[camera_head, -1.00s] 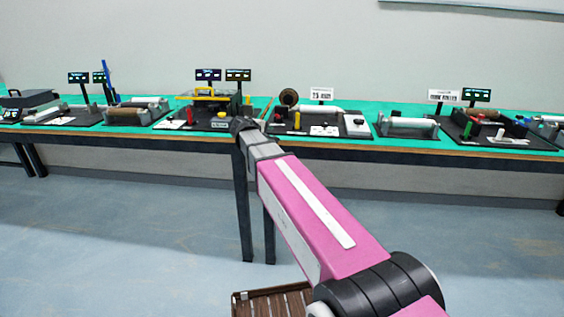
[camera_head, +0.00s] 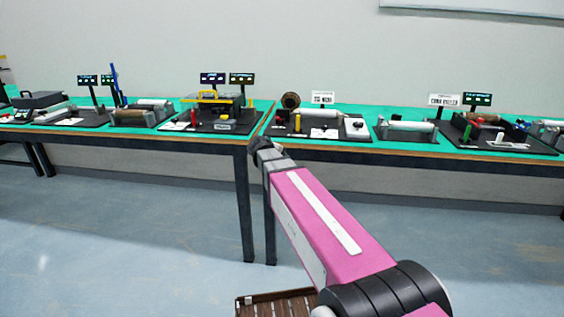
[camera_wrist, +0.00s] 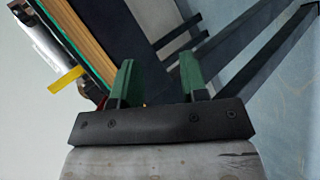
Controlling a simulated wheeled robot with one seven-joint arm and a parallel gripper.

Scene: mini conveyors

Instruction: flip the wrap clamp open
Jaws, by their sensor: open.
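I cannot pick out the wrap clamp with certainty among the small machines on the benches. A machine with a yellow handle (camera_head: 208,97) stands left of the bench joint in the head view. My gripper (camera_wrist: 157,64) shows two green fingers standing apart, with nothing between them. In the wrist view it is beside the bench edge (camera_wrist: 88,38), which runs slanting along the upper left. In the head view my arm reaches toward the bench front, and the fingers are hidden at its far end.
A roller unit (camera_head: 408,128) and a station with a red handle (camera_head: 470,130) stand on the right bench. Blue-lit displays (camera_head: 212,78) rise behind the machines. Dark bench legs (camera_head: 245,205) stand below. A brown slatted crate (camera_head: 280,304) is on the floor. Open floor lies in front.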

